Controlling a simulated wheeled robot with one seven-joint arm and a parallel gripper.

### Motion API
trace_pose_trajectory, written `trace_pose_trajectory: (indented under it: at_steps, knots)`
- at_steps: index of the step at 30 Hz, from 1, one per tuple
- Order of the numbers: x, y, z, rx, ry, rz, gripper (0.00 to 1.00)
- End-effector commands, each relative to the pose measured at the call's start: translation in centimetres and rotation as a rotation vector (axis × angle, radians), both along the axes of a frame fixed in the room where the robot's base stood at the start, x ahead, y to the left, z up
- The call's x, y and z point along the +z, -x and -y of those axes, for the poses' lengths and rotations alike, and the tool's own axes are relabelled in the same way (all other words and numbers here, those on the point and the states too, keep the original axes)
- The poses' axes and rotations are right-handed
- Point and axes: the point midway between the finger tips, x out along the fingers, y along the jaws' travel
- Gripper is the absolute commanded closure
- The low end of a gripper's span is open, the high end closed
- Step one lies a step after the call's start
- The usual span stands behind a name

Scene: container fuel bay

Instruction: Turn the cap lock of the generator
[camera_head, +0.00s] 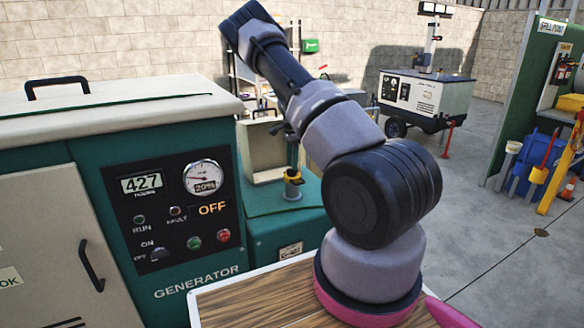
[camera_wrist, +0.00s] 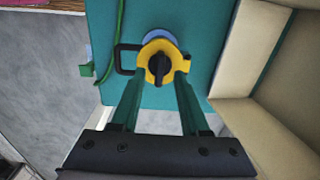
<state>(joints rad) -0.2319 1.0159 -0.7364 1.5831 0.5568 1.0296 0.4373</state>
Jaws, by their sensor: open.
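The generator (camera_head: 175,225) stands at the left, a green cabinet with a gauge and a display reading OFF. Its cap lock (camera_wrist: 172,49) is a yellow round cap with a black turning lug at its centre, on the green top of a lower housing. The cap also shows in the head view (camera_head: 293,188), small and partly covered. My gripper (camera_wrist: 160,78) has two green fingers, open, reaching down with one tip on each side of the cap's near part. I cannot tell whether the tips touch the cap. Nothing is held.
A black loop (camera_wrist: 124,59) sits beside the cap, and a green cable (camera_wrist: 118,40) runs along the housing's left edge. An open beige box (camera_head: 262,150) stands close behind. A wooden worktop (camera_head: 245,305) lies in front. A light tower trailer (camera_head: 425,95) stands farther off on open floor.

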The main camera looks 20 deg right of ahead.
Motion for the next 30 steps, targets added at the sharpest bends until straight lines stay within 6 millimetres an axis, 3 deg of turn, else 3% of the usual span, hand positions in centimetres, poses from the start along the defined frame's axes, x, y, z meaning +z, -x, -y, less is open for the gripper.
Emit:
trace_pose_trajectory:
  at_steps: [6,15,16,19,30]
  knots:
    - [-2.0,0.0,0.0,0.001,0.0,0.0,0.55]
    - [-2.2,0.0,0.0,0.001,0.0,0.001,0.55]
    - [-2.2,0.0,0.0,0.001,0.0,0.001,0.63]
    - [-2.2,0.0,0.0,0.0,0.0,0.001,1.0]
    - [-2.1,0.0,0.1,0.023,-0.001,0.001,1.0]
